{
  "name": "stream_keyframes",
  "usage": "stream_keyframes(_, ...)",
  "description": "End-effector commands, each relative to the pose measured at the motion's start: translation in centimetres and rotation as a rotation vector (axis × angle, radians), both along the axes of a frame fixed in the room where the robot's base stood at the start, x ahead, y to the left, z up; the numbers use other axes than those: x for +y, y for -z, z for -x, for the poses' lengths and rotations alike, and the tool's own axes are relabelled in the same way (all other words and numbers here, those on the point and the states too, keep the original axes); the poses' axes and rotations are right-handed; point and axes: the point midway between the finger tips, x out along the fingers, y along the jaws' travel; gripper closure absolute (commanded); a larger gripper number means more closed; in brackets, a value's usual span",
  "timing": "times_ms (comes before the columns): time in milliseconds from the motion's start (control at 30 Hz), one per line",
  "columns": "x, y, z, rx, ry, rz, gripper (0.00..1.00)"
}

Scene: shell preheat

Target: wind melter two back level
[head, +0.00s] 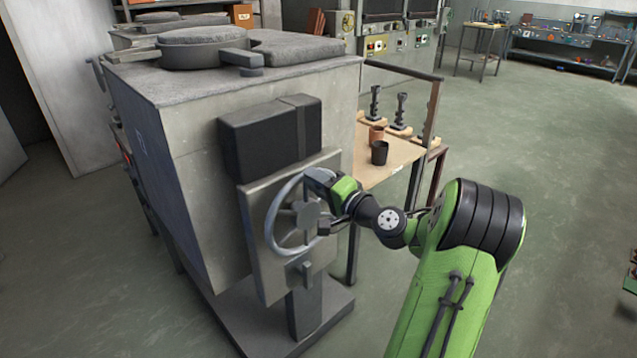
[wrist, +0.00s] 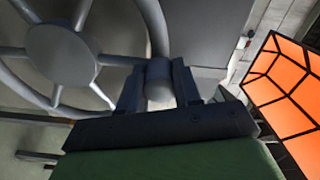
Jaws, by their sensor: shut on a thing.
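The melter (head: 180,150) is a large grey box at the left, with a round lid (head: 202,36) on top. A spoked grey handwheel (head: 274,216) stands on a plate on its near face, below a black box. My gripper (head: 325,203) is at the right side of the wheel's rim. In the wrist view my gripper (wrist: 158,88) has a short round grey grip on the wheel's rim between its two fingers and is shut on it. The wheel's hub and spokes (wrist: 62,55) show at the upper left there. I cannot tell whether the melter is level.
A wooden-topped bench (head: 395,160) with dark and brown cups (head: 379,153) and black upright pieces stands right behind the melter. A bright orange gridded panel (wrist: 285,90) shows at the right of the wrist view.

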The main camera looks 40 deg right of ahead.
Motion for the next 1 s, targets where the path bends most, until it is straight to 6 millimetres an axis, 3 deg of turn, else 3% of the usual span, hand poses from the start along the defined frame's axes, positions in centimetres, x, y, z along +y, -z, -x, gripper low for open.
stream_keyframes(33, 0.4, -0.8, -0.3, -0.021, -0.009, 0.006, 0.62)
stream_keyframes(167, 0.4, -0.7, -0.3, -0.019, -0.01, 0.004, 0.42)
stream_keyframes(567, 0.1, -0.3, 0.7, -0.007, -0.003, -0.001, 0.42)
stream_keyframes(1000, -0.4, -0.3, 12.3, -0.01, 0.001, -0.002, 0.42)
